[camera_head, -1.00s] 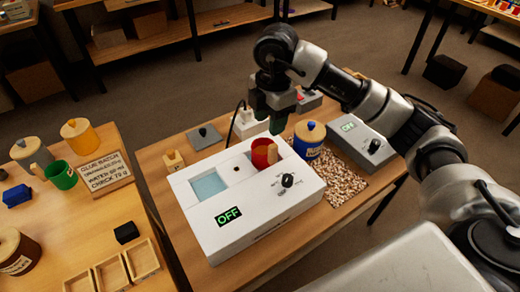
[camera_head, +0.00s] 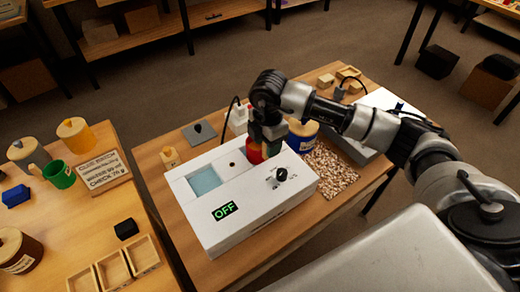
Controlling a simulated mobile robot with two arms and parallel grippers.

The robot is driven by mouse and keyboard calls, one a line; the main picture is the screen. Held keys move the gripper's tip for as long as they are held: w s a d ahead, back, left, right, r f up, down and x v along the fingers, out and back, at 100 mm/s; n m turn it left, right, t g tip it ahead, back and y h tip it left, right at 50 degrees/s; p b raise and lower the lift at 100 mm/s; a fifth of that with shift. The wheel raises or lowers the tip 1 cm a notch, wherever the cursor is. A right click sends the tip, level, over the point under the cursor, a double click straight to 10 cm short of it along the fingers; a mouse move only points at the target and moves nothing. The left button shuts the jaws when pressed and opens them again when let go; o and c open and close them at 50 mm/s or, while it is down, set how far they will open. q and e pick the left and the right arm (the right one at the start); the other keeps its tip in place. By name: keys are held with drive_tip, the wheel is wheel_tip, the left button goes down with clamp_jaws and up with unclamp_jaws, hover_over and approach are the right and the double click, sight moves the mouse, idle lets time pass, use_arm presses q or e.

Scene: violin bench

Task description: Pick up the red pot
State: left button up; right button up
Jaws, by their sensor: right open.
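The red pot (camera_head: 254,150) sits in the right-hand well of the white heater box (camera_head: 215,233), whose display reads OFF. The box's left well holds pale blue liquid. My right gripper (camera_head: 268,146) is over the pot from above and is open, with its dark fingers at the pot's near right side. The fingers hide much of the pot, and I cannot tell whether they touch it. My left gripper is not in view.
A blue jar (camera_head: 302,135) stands close to the right of my gripper, beside wood chips (camera_head: 328,170) and a grey device (camera_head: 372,110). A grey plate (camera_head: 199,133) lies behind the box. A green mug (camera_head: 59,174) and wooden trays (camera_head: 112,268) are on the left table.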

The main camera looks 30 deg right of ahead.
clamp_jaws()
drive_tip(key=shift+r, duration=0.1)
idle(0.4)
